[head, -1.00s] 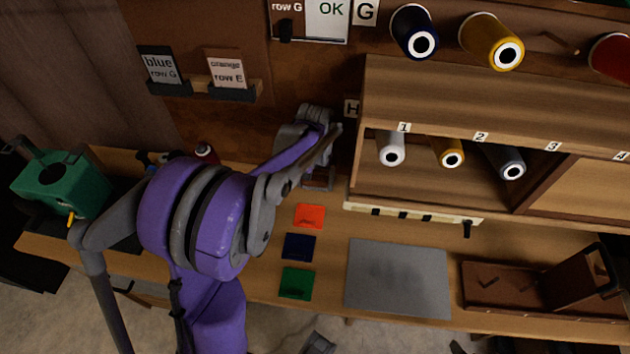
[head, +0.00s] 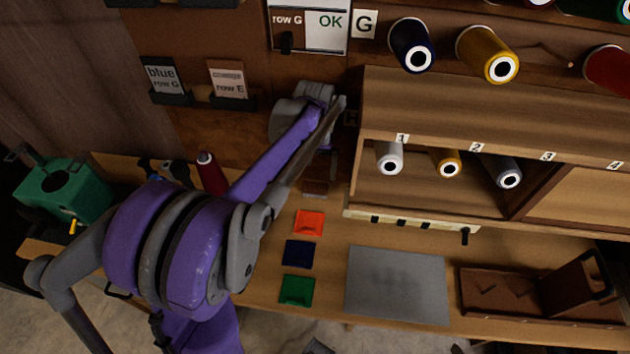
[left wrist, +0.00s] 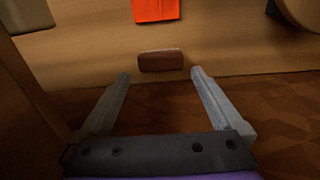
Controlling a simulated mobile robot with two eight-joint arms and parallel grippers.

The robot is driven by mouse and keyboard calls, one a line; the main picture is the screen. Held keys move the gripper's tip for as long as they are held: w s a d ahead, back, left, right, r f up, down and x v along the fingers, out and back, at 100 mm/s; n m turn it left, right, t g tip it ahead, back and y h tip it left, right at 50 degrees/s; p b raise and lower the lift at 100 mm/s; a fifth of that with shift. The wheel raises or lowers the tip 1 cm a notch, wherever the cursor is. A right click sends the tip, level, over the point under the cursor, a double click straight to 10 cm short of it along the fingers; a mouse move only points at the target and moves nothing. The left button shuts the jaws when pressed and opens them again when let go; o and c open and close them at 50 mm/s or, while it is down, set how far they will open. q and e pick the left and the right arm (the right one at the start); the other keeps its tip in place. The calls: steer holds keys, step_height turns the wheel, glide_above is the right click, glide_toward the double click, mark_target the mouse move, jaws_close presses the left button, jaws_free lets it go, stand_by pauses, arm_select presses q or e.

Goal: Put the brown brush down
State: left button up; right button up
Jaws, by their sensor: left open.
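The brown brush (head: 316,187) rests on the wooden bench by the back wall, left of the shelf unit and behind the orange square (head: 309,222). In the left wrist view the brush (left wrist: 160,60) shows as a small brown block lying on the wood, just beyond my fingertips. My left gripper (left wrist: 160,74) is open, with nothing between its fingers, and is apart from the brush. In the head view my left arm reaches across to the wall above the brush; its fingers are mostly hidden there. My right gripper is not in view.
A dark blue square (head: 298,254) and a green square (head: 297,290) lie in front of the orange one. A grey mat (head: 397,285) and a brown tray (head: 500,292) lie to the right. A green box (head: 65,190) sits at left.

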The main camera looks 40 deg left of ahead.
mark_target(315, 186)
arm_select(q)
step_height(315, 186, up, 4)
steer(key=shift+w, duration=0.1)
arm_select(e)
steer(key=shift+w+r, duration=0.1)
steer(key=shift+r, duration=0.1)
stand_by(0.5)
